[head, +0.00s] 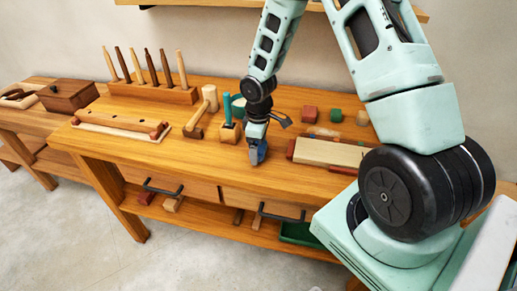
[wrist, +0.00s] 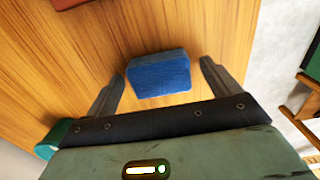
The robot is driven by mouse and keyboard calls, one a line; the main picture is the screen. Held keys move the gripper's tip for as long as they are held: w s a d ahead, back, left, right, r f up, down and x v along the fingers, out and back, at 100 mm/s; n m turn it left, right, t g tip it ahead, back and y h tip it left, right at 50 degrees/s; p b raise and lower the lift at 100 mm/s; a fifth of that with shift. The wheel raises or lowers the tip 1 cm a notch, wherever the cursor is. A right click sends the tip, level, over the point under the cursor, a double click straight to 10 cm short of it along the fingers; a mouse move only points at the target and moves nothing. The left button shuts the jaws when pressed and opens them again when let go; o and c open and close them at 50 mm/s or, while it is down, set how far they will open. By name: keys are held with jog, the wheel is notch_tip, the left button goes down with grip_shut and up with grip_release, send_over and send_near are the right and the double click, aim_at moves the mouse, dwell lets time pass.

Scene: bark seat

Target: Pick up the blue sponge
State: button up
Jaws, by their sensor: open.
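The blue sponge (wrist: 158,76) is a small block on the wooden workbench near its front edge. In the wrist view it sits between and slightly beyond the two fingertips of my gripper (wrist: 160,82), with gaps on both sides. My gripper is open and empty. In the head view my gripper (head: 257,140) points down at the bench, and the sponge (head: 258,154) shows at its tip, partly hidden by the fingers.
A wooden block with a teal-handled tool (head: 228,132) and a mallet (head: 195,130) stand left of my gripper. A pale board (head: 328,152) lies to the right. Red (head: 309,114) and green (head: 335,115) blocks are behind. Front drawers (head: 170,184) sit below the bench top.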

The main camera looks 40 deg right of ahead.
aim_at(259, 146)
jog(key=shift+f, duration=0.3)
jog(key=c, duration=1.1)
jog(key=shift+o, duration=0.2)
jog(key=shift+r, duration=0.1)
notch_tip(259, 146, up, 10)
jog(key=shift+f, duration=0.1)
